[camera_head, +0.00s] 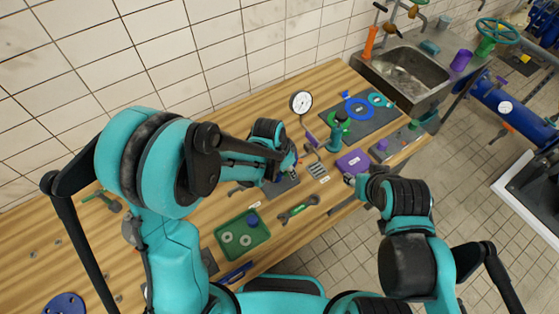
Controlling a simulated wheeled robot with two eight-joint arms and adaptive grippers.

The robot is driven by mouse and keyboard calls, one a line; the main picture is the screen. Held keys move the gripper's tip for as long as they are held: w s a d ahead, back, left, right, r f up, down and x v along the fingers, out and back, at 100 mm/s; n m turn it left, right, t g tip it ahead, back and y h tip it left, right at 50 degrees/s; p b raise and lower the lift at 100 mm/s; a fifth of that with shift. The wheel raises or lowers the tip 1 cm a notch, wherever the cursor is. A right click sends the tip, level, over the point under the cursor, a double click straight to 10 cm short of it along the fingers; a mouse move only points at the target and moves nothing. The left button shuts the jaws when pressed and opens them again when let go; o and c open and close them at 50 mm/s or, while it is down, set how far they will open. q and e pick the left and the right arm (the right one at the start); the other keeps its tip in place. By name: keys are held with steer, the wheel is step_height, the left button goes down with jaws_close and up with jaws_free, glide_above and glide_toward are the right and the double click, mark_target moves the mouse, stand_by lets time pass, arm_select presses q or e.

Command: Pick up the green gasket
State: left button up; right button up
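A dark grey mat (372,127) lies on the wooden bench near the sink. On it are a blue ring-shaped gasket (350,112), a teal ring (376,99) at the far right corner, and a small bright green ring-like piece (345,124) at the left, partly hidden by a dark-and-green upright tool (335,136). My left gripper (287,166) is over the middle of the bench, left of the mat, largely hidden by its own arm. My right gripper (350,179) is at the bench's front edge, below a purple block. Both are apart from the rings; their fingers are too small to read.
A green tray (241,245) with round parts and a wrench (297,207) lie near the front. A round gauge (301,102) stands at the back by the tiled wall. A purple block (353,162) lies in front of the mat. A steel sink (403,72) is beyond it.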

arm_select(q)
jaws_close()
steer(key=shift+r, duration=0.1)
